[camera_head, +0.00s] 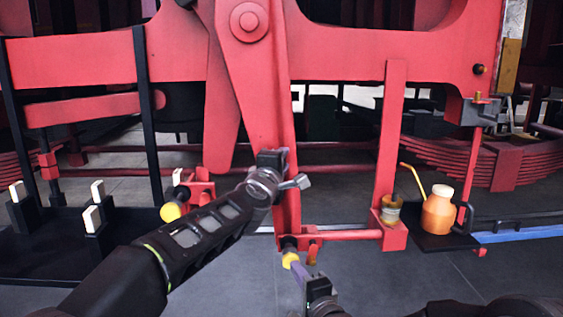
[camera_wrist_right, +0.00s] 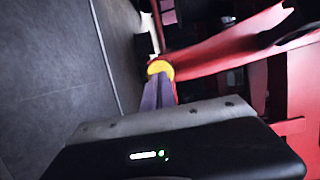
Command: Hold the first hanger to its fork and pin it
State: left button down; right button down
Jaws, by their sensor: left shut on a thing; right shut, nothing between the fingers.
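A long red hanger (camera_head: 288,205) slopes down in the middle of the head view. My left gripper (camera_head: 277,165) is shut on it, partly covering it. The fork at its foot is mostly hidden. A yellow pin head (camera_head: 289,258) shows at the hanger's lower end. It also shows in the right wrist view (camera_wrist_right: 160,68), against the red parts; the pin's shank is hidden. My right gripper (camera_head: 297,272) is shut and empty, its purple fingertips at the yellow head. I cannot tell whether they touch it. Its fingers also show in the right wrist view (camera_wrist_right: 158,92).
A red crossbar (camera_head: 345,235) runs right to another upright bar (camera_head: 393,130). An orange bottle (camera_head: 438,213) stands on a dark tray (camera_head: 440,243). Another yellow knob (camera_head: 170,212) is at the left, beyond a black rack (camera_head: 60,265) with white-tipped posts. Grey floor lies clear below.

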pick_arm(q)
jog(key=shift+s+d+r, duration=0.1)
jog(key=shift+s+d, duration=0.05)
jog(key=shift+d, duration=0.2)
pick_arm(e)
jog(key=v, duration=0.5)
jog(key=shift+w+d, duration=0.15)
jog(key=shift+d, duration=0.2)
dwell(0.4)
pick_arm(q)
jog(key=c, duration=1.5)
grip_release()
jog(key=shift+o, duration=0.7)
jog(key=shift+d, duration=0.1)
jog(key=o, duration=0.4)
jog(key=shift+a, duration=0.25)
jog(key=shift+c, duration=0.2)
pick_arm(e)
jog(key=shift+d, duration=0.1)
pick_arm(q)
jog(key=shift+a, duration=0.1)
